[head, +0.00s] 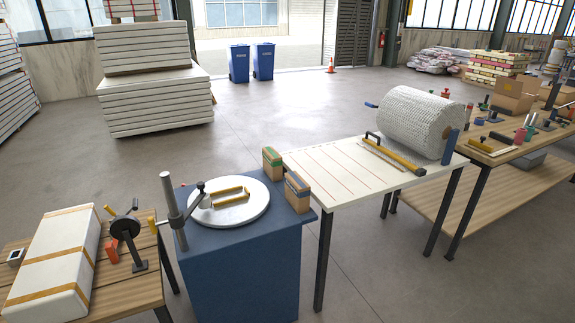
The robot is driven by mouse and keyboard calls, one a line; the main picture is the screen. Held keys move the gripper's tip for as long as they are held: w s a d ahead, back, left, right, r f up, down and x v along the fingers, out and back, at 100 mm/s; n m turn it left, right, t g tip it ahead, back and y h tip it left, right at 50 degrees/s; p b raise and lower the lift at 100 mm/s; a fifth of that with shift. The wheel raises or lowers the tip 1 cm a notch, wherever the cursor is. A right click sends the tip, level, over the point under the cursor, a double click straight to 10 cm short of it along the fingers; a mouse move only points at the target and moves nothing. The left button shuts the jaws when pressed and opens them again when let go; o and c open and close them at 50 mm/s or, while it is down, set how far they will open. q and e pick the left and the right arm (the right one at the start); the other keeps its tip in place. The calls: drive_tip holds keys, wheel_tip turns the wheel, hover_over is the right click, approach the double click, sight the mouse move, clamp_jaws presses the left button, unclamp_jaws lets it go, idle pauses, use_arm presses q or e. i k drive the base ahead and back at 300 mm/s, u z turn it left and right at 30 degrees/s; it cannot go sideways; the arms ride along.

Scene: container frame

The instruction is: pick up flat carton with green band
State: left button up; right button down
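A small brown carton with a green band (272,164) stands at the back right of the blue cabinet (245,262), beside the round white turntable. It looks narrow and upright. A similar brown carton with a dark bluish band (298,192) stands just in front of it, to the right, near the cabinet's right edge. Neither of my grippers is in view.
The white turntable (205,214) carries a yellow bracket (232,190); a grey post (172,205) stands at its left. A white table (330,182) with a bubble-wrap roll (415,120) adjoins at right. A wooden bench with a white strapped box (62,250) is at left.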

sight(272, 161)
drive_tip(key=z, duration=0.7)
drive_tip(key=i, duration=0.75)
drive_tip(key=z, duration=0.75)
drive_tip(key=i, duration=1.1)
drive_tip(key=u, duration=0.95)
drive_tip(key=i, duration=0.7)
drive_tip(key=u, duration=0.8)
